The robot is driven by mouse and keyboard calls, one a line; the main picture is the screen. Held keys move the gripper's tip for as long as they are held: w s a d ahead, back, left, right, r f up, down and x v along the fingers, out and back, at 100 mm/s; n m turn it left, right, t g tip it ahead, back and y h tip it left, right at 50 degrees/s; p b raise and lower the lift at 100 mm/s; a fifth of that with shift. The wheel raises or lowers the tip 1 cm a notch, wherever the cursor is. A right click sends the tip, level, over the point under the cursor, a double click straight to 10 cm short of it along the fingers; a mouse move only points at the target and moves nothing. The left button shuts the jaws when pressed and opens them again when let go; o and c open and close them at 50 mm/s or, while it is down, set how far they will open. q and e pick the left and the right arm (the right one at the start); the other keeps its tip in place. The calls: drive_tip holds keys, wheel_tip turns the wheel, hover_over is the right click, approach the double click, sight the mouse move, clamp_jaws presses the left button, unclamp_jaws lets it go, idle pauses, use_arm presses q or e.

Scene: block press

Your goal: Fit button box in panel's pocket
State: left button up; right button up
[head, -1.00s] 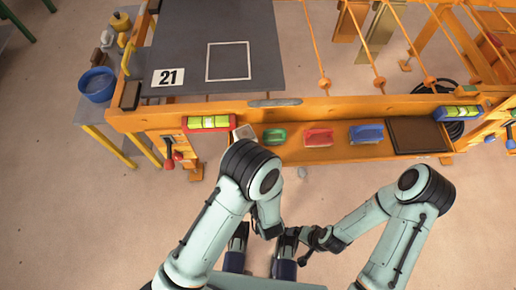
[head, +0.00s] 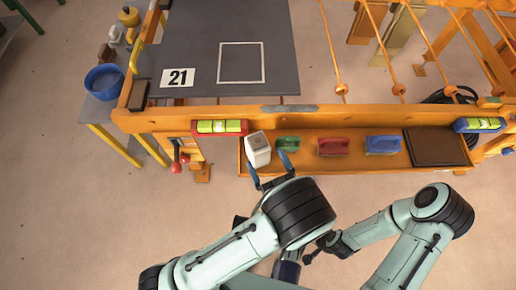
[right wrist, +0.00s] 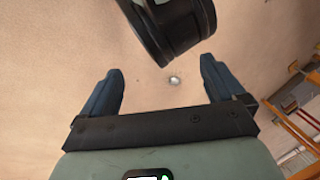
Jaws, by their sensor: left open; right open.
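A small white box (head: 258,148), likely the button box, stands at the left end of the orange tray (head: 313,158). No pocket is clearly seen; a dark panel (head: 200,50) bears a white outlined square and a "21" label. My left gripper (head: 268,170) is open at the tray's front edge, just below the white box, its blue fingers spread; I cannot tell if they touch it. My right gripper (right wrist: 160,88) is open and empty over bare floor in the right wrist view; in the head view it is mostly hidden by my left arm.
Right of the box in the tray are green (head: 289,144), red (head: 333,146) and blue (head: 382,145) handled blocks and a brown plate (head: 436,147). Levels (head: 220,127) (head: 479,125) sit on the beam. A blue bucket (head: 104,81) is far left. Floor below the tray is bare.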

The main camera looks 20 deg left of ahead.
use_arm(q)
drive_tip(key=shift+x, duration=1.2)
drive_tip(key=b+x, duration=0.1)
drive_tip(key=x, duration=0.4)
drive_tip(key=shift+r, duration=0.1)
drive_tip(key=shift+d, duration=0.1)
clamp_jaws()
wheel_tip(320, 180, up, 15)
drive_tip(key=p, duration=0.5)
wheel_tip(320, 180, up, 5)
drive_tip(key=p, duration=0.2)
hover_over(258, 143)
use_arm(e)
drive_tip(key=s+a+r+g, duration=0.2)
drive_tip(key=s+a+r, duration=0.1)
drive_tip(key=s+r, duration=0.3)
use_arm(q)
drive_tip(key=w+a+m+t+h+p, duration=0.4)
drive_tip(key=w+a+m+h+p, duration=0.4)
drive_tip(key=h+p, duration=0.3)
drive_tip(key=s+f, duration=0.3)
drive_tip(key=f, duration=0.2)
drive_tip(key=shift+d+f, duration=0.3)
drive_tip(key=shift+f, duration=0.1)
use_arm(e)
wheel_tip(258, 143, up, 11)
drive_tip(key=shift+w+d+r+n+g+y, duration=0.2)
drive_tip(key=shift+w+n+g+y, duration=0.1)
drive_tip(key=shift+y, duration=0.1)
